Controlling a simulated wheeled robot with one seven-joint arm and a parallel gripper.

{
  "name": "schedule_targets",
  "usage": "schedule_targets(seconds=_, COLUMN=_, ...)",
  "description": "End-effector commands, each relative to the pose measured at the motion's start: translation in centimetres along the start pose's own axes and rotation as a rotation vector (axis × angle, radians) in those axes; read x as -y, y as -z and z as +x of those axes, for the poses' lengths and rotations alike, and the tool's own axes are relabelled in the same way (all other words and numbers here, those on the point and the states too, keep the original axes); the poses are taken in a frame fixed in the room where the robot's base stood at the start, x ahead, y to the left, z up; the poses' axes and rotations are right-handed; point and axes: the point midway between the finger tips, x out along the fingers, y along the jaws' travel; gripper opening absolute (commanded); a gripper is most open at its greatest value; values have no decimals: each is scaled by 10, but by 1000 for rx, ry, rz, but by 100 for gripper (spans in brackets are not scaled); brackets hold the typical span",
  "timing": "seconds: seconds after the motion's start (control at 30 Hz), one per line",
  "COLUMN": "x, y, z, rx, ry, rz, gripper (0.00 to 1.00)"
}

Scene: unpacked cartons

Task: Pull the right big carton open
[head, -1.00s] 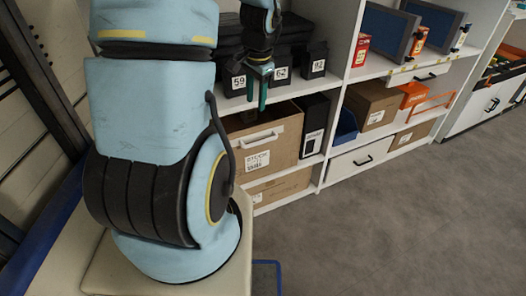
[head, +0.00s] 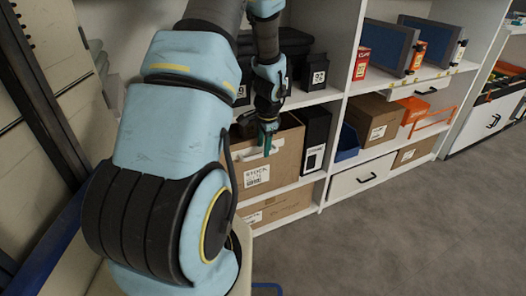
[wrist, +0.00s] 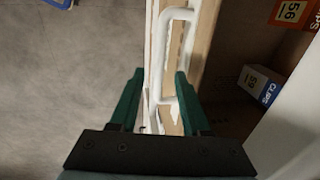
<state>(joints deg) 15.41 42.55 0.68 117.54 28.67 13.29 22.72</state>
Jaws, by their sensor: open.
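A big brown carton (head: 283,163) with a white front handle (head: 250,156) and a stock label stands on the middle shelf, left of a black box. My gripper (head: 268,140) is at the carton's front, pointing down, partly covering the handle. In the wrist view the gripper (wrist: 160,74) is open, with the white handle (wrist: 165,45) running between its two green fingers. The carton's front wall (wrist: 203,45) passes beside the right finger. I cannot tell whether a finger touches the handle.
Inside the carton are an orange box (wrist: 292,12) and a white-and-blue clips box (wrist: 262,84). A black box (head: 314,138) stands close on the right. Another carton (head: 266,208) lies on the shelf below. The grey floor (head: 400,235) in front is free.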

Motion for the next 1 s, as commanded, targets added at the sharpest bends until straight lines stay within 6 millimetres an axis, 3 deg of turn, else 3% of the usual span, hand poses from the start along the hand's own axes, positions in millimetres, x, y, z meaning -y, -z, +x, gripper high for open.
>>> schedule_targets(seconds=0.2, x=0, y=0, z=18, rx=0, ry=0, rz=1, gripper=47)
schedule_targets(seconds=0.5, x=0, y=0, z=19, rx=0, ry=1, rz=0, gripper=47)
schedule_targets(seconds=0.9, x=0, y=0, z=19, rx=0, ry=1, rz=0, gripper=2)
schedule_targets(seconds=1.0, x=0, y=0, z=19, rx=0, ry=1, rz=0, gripper=0)
